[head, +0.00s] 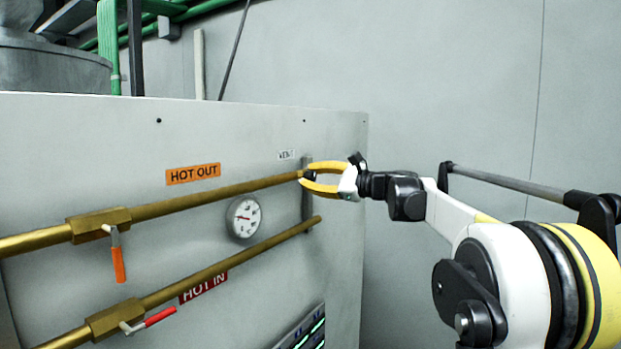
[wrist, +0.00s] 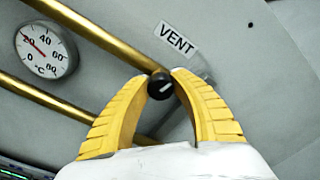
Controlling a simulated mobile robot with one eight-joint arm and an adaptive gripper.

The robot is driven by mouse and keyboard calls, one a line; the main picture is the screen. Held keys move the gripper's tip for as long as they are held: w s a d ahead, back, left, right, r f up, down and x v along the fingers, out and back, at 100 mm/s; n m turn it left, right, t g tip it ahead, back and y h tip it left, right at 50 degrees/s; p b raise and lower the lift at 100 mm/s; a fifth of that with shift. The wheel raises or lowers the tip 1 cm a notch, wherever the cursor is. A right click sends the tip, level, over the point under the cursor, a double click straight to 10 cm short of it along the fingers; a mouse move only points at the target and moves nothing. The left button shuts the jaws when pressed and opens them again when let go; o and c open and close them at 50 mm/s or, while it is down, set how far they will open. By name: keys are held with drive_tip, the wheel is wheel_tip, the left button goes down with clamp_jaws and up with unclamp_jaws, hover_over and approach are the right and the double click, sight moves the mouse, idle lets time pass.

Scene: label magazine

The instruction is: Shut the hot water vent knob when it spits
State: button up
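The vent knob (wrist: 161,86) is small, round and black, with a white mark slanting to the right and slightly up. It sits at the end of the upper brass pipe, below the white VENT label (wrist: 176,40). My gripper (wrist: 160,76) has its two yellow fingertips on either side of the knob, with no clear gap to it. In the head view my gripper (head: 309,175) reaches the pipe end from the right, and its fingertips partly hide the knob. No water or spray shows at the vent.
The upper pipe (head: 170,207) carries a HOT OUT label (head: 193,174) and an orange-handled valve (head: 118,262). The lower pipe (head: 230,262) has a red-handled valve (head: 158,317). A round gauge (head: 244,217) hangs between the pipes. Bare wall (head: 450,100) is at the right.

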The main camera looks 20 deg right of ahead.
clamp_jaws()
drive_tip(key=shift+n, duration=1.9)
drive_tip(key=o, duration=0.8)
unclamp_jaws()
drive_tip(key=v, duration=1.2)
drive_tip(key=shift+f, duration=0.1)
